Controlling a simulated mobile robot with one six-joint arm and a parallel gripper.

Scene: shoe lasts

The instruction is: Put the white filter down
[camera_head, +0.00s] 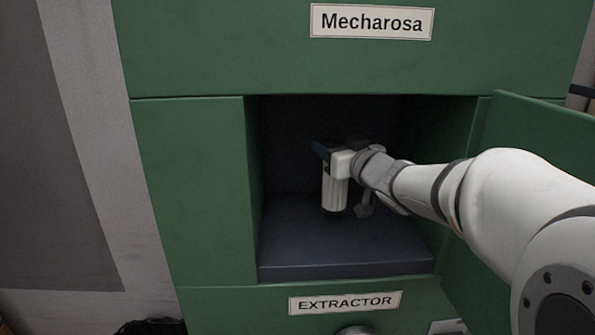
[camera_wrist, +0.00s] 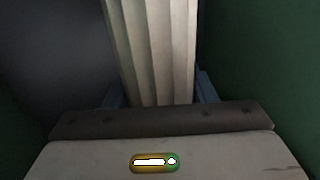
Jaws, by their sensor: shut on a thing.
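The white filter (camera_head: 335,188) is a ribbed, upright cylinder inside the open compartment of the green cabinet. My gripper (camera_head: 336,160) reaches in from the right and is shut on the filter near its upper part. In the wrist view the filter (camera_wrist: 152,50) shows as pale vertical ribs, with a bluish gripper finger at each side. The filter's lower end appears close to the dark compartment floor (camera_head: 345,255); I cannot tell whether it touches.
The green cabinet (camera_head: 190,190) frames the compartment, with its wall left of the filter. An open green door (camera_head: 540,130) stands at the right, beside my arm. The compartment floor is clear in front of the filter. An "EXTRACTOR" label (camera_head: 345,302) is below.

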